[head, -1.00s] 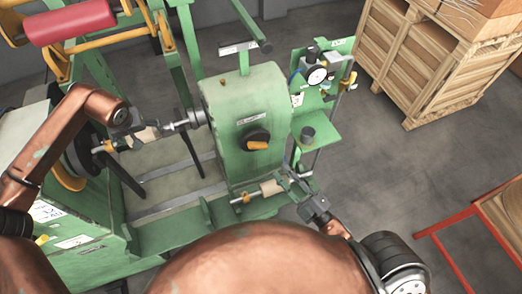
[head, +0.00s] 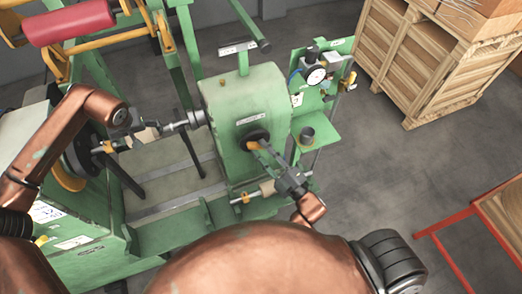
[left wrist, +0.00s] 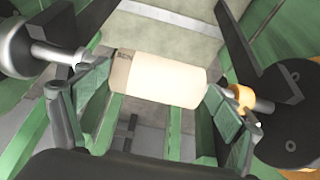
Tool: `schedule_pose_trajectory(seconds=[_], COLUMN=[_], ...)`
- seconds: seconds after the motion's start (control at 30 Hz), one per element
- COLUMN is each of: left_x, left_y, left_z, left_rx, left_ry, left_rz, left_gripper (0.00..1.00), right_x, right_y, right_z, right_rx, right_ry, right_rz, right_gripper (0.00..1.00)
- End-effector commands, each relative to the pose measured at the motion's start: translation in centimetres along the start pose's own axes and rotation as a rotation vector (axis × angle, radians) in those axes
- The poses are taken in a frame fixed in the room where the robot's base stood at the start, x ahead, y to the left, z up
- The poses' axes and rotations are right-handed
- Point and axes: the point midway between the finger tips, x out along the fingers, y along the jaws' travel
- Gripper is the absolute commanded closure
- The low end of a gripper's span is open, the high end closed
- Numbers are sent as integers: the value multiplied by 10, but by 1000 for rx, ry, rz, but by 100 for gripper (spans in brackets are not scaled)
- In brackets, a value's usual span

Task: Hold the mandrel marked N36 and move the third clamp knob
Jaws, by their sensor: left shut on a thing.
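A pale cylindrical mandrel (left wrist: 165,80) lies across the left wrist view, with small dark lettering at its left end that I cannot read. It also shows in the head view (head: 146,136), between the shaft ends of the green machine. My left gripper (head: 136,131) is shut on it, a finger pad at each end in the left wrist view. My right gripper (head: 262,148) is at the black round knob (head: 251,133) on the machine's front. Its fingers overlap the knob's orange handle (head: 253,146), and I cannot tell whether they grip it.
A second pale cylinder (head: 267,188) with an orange collar (head: 246,198) sits low on the green machine (head: 230,95). A green panel with a gauge (head: 316,75) stands to the right. A wooden crate (head: 430,75) and red frame (head: 440,238) flank open grey floor.

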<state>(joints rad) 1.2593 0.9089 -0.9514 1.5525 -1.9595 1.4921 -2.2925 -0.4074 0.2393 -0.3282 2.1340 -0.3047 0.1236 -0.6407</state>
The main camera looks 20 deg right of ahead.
Motion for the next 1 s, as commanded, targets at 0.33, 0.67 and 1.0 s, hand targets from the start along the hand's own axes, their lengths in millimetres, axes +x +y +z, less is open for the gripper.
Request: schedule_pose_trajectory(seconds=[0.33,0.67,1.0], left_x=[0,0,0], left_y=[4,4,4], left_z=[2,1,1], left_rx=[6,6,6], left_ry=[-2,-1,-1], left_rz=[9,8,8], left_gripper=[59,59,59], right_x=[0,-1,-1], right_y=[0,-1,-1], right_z=[0,0,0], right_rx=[0,1,8], right_ry=[0,0,-1], right_rz=[0,-1,1], right_gripper=[90,100,100])
